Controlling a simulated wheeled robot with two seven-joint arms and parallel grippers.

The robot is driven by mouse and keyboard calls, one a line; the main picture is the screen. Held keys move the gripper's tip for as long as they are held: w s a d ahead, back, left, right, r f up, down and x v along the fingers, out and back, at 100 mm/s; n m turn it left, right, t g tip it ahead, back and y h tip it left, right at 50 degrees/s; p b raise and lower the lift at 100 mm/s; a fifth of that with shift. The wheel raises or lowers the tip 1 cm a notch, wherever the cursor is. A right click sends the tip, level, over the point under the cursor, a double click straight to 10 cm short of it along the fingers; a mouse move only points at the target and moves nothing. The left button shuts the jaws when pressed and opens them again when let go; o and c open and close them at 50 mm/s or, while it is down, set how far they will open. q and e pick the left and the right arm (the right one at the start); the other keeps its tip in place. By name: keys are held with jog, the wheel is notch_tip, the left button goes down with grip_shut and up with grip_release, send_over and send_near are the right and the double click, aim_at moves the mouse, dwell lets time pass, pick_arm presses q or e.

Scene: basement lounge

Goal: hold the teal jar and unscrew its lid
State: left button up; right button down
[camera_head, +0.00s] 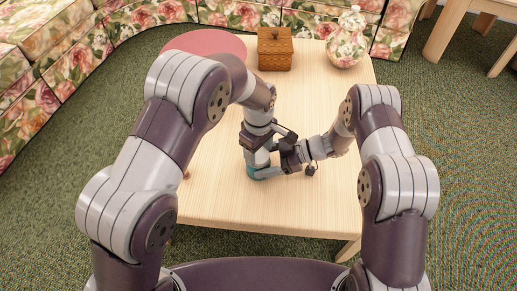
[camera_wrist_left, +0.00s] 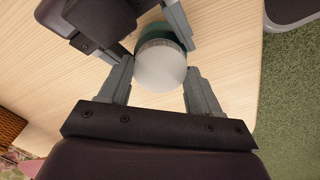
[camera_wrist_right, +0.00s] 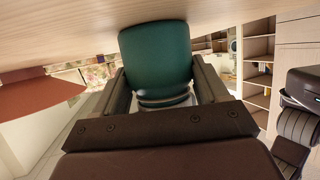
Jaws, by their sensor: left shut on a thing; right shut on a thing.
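The teal jar (camera_head: 257,172) stands on the light wooden table, mostly hidden by my grippers in the head view. In the right wrist view its teal body (camera_wrist_right: 157,60) sits between the fingers of my right gripper (camera_wrist_right: 160,88), which is shut on it from the right side. The pale grey lid (camera_wrist_left: 160,65) shows from above in the left wrist view. My left gripper (camera_wrist_left: 160,82) comes down from above with one finger on each side of the lid and is shut on it. The lid is on the jar; its threads are hidden.
A floral sofa (camera_head: 60,50) lies behind. The front of the table is clear.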

aim_at(259, 154)
pick_arm(q)
jog(key=shift+r, duration=0.1)
dwell(0.4)
jog(key=shift+r, duration=1.05)
notch_tip(259, 154, up, 4)
pick_arm(e)
grip_release()
